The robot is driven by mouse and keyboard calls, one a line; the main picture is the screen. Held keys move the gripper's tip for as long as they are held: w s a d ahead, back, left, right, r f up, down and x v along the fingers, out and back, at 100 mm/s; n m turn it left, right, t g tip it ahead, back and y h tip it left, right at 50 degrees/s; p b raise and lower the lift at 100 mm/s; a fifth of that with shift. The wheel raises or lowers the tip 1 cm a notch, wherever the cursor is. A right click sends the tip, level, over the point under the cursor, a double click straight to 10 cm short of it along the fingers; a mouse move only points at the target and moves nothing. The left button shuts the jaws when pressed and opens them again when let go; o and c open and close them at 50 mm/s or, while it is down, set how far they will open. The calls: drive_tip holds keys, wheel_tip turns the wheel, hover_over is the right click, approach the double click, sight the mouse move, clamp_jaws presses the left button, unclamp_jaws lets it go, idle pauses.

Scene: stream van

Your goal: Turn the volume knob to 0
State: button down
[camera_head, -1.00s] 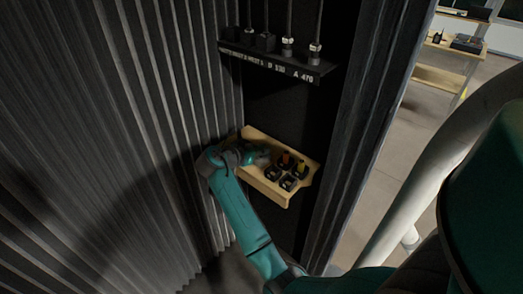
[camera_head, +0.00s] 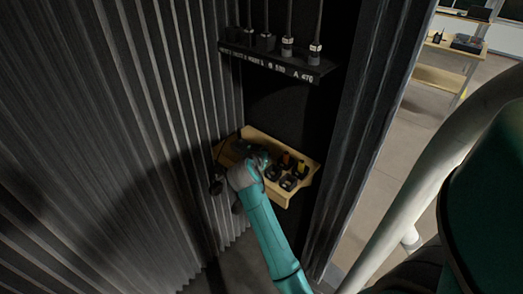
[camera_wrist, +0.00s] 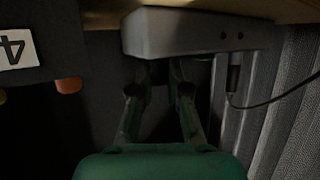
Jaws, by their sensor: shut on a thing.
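In the wrist view a light grey box (camera_wrist: 185,33) with a cable plugged into its side sits just beyond my fingertips. My gripper (camera_wrist: 158,80) reaches up to the box's near face, its two dark fingers closed on a small dark part there, which I take to be the volume knob. The fingertips and shadow hide most of the knob, so I cannot read its setting. In the head view my wrist is over the left part of the wooden shelf (camera_head: 310,172) and hides the box and the fingertips.
Dark blocks (camera_head: 288,183) with orange and yellow tops stand on the shelf, close right of my wrist. A black labelled rack (camera_head: 275,60) with upright rods is above. A corrugated wall (camera_head: 110,150) lies close on the left. In the wrist view a black cable (camera_wrist: 275,102) hangs at right.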

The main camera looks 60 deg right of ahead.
drive_tip(key=shift+n+t+y, duration=0.8)
drive_tip(key=shift+n+t, duration=0.7)
drive_tip(key=shift+t, duration=0.1)
drive_tip(key=c, duration=1.1)
unclamp_jaws()
drive_tip(key=v, duration=1.2)
drive_tip(key=shift+s, duration=0.1)
